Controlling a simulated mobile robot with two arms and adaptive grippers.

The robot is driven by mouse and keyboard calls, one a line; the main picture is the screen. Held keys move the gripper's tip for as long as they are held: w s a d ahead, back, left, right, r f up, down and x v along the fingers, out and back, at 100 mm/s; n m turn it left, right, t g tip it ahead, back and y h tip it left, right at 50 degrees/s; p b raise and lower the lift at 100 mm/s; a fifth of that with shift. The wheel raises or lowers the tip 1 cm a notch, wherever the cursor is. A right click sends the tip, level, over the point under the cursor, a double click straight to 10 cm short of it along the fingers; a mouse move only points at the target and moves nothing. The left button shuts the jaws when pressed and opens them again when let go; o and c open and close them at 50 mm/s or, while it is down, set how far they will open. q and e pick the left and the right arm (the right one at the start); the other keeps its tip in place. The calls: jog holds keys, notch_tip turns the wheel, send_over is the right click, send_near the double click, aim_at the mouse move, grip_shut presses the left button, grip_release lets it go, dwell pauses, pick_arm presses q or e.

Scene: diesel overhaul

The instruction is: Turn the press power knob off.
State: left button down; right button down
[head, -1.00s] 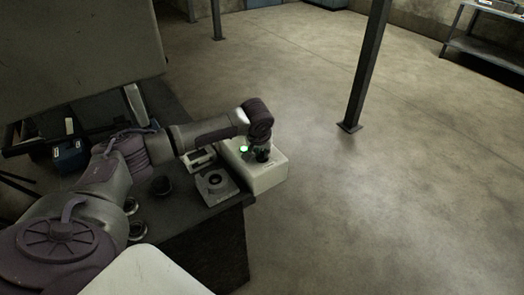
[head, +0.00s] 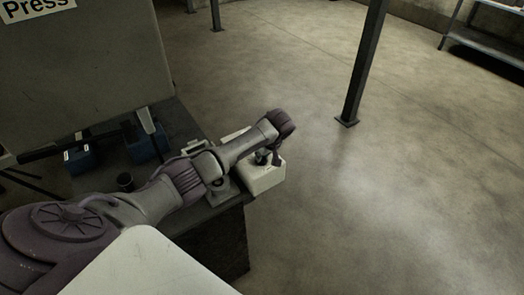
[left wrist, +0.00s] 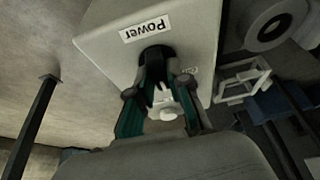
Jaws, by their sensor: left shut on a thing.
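The white power box (head: 264,180) sits at the right end of the dark bench. In the left wrist view the box (left wrist: 100,42) carries a "Power" label (left wrist: 145,27) beside the black knob (left wrist: 155,52). My left gripper (left wrist: 157,68) is shut on this knob, its green-padded fingers on either side. A small whitish round part (left wrist: 166,110) shows between the fingers, with no green glow visible. In the head view my left gripper (head: 268,157) is at the box, and my arm covers the knob and lamp. My right gripper is out of view.
The large press panel (head: 85,75) stands at the back left. A metal post (head: 365,65) rises from the open floor at right.

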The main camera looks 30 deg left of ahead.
pick_arm(q)
jog(key=shift+d+n+g, duration=0.1)
jog(key=shift+n+g, duration=0.3)
jog(key=shift+n, duration=0.6)
jog(key=n+g, duration=0.1)
jog(key=n, duration=0.1)
jog(key=shift+w+n, duration=0.15)
jog(key=shift+n, duration=0.15)
jog(key=n+g+b, duration=0.1)
jog(key=n+b, duration=0.1)
jog(key=n, duration=0.1)
jog(key=shift+n+g+b, duration=0.3)
jog(key=shift+n+g, duration=0.1)
jog(key=shift+n, duration=0.3)
jog(key=shift+w, duration=0.1)
jog(key=shift+r, duration=0.1)
jog(key=c, duration=1.1)
grip_release()
